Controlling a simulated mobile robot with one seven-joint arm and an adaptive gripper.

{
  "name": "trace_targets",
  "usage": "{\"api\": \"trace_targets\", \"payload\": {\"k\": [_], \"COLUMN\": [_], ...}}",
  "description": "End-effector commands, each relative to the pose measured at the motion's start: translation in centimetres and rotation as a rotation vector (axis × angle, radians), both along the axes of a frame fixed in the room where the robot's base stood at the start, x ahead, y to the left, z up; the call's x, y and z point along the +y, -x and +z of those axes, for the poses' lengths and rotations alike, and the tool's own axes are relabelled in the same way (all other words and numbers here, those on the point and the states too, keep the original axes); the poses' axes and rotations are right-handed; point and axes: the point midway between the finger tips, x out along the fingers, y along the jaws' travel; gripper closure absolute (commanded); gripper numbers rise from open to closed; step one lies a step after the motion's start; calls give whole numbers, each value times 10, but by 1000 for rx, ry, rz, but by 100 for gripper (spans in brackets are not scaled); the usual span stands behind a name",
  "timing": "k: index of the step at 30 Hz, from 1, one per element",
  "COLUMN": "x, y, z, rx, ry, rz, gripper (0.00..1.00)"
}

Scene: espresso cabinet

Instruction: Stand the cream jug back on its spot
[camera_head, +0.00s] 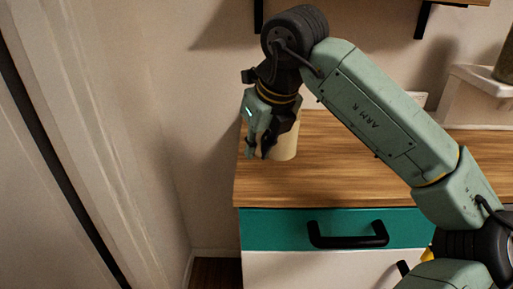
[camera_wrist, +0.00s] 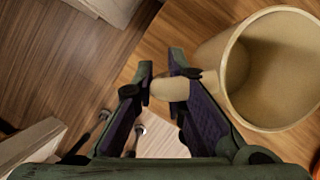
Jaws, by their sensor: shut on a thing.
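The cream jug (camera_head: 286,143) stands near the left end of the wooden counter, partly hidden behind my gripper in the head view. In the wrist view the jug (camera_wrist: 223,66) is at the upper right, open mouth facing the camera, and looks empty. My gripper (camera_head: 262,153) points down at the jug's left side. In the wrist view my gripper's fingers (camera_wrist: 165,84) are closed around the jug's stubby handle (camera_wrist: 170,90). The jug looks upright; I cannot tell whether its base touches the counter. No marked spot for it is visible.
The wooden counter (camera_head: 345,165) is clear to the right of the jug. Below is a teal drawer (camera_head: 275,228) with a black handle (camera_head: 347,238). A wall is close on the left. A pale box (camera_head: 478,98) stands at the back right. Shelf brackets (camera_head: 424,18) hang above.

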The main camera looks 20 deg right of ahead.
Motion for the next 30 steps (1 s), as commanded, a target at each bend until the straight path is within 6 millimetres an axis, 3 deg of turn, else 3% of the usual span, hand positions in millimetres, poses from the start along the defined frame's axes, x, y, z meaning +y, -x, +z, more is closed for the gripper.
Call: {"api": "trace_targets", "payload": {"k": [9, 16, 28, 29, 30], "x": [-5, -5, -6, -5, -5], "y": [-27, -25, -25, -25, -25], "z": [-1, -35, -43, -41, -41], "rx": [-1, 0, -1, -1, -1], "ry": [-2, -2, 1, 0, 0], "rz": [-1, 1, 0, 0, 0], "gripper": [100, 100, 100, 86, 83]}}
